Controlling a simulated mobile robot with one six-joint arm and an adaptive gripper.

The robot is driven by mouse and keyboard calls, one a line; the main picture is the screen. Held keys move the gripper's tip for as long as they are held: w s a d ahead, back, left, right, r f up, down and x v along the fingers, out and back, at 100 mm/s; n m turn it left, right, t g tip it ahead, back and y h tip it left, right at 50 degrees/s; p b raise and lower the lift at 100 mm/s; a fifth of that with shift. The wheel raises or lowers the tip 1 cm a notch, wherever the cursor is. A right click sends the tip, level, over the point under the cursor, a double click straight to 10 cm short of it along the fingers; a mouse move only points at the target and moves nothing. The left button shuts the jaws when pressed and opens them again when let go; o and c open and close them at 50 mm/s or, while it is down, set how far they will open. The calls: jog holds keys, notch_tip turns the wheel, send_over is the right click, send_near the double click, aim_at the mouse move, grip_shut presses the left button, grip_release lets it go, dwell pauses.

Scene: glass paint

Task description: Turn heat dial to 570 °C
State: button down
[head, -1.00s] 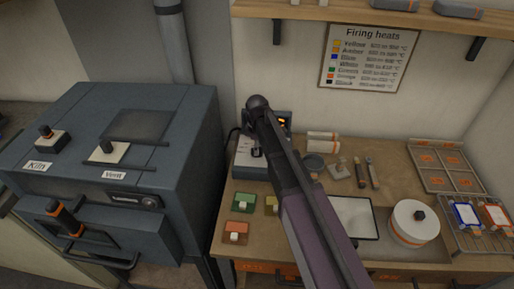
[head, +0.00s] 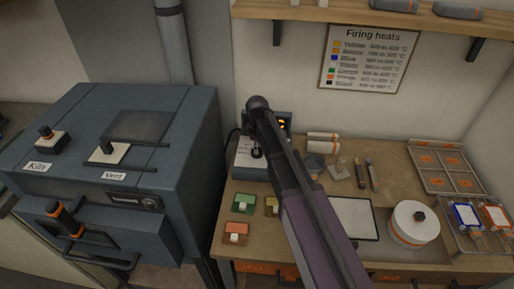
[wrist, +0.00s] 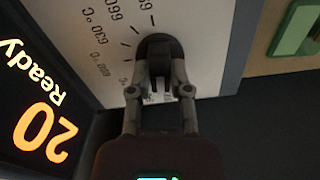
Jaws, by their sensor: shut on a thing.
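The heat dial (wrist: 155,44) is a dark round knob on a pale panel, at the top middle of the wrist view. Printed marks around it read 600, 630 and 660 °C, with more marks partly cut off. My gripper (wrist: 160,82) is shut on the dial, a finger on each side. The fingers cover part of the dial and its scale, so I cannot tell its setting. A lit display (wrist: 42,118) beside the panel reads "20" and "Ready". In the head view the control box (head: 248,162) stands at the back of the bench, partly behind my arm.
A blue-grey kiln (head: 170,115) with Kiln and Vent switches stands on the left. On the bench are coloured paint blocks (head: 242,203), white rolls, tools, a white round pot (head: 412,225) and a wire rack. A firing heats chart (head: 369,58) hangs on the wall.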

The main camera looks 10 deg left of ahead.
jog(key=m, duration=1)
jog(key=shift+m, duration=0.3)
dwell(0.4)
jog(key=c, duration=0.6)
grip_release()
jog(key=shift+o, duration=0.2)
jog(key=shift+n, duration=0.4)
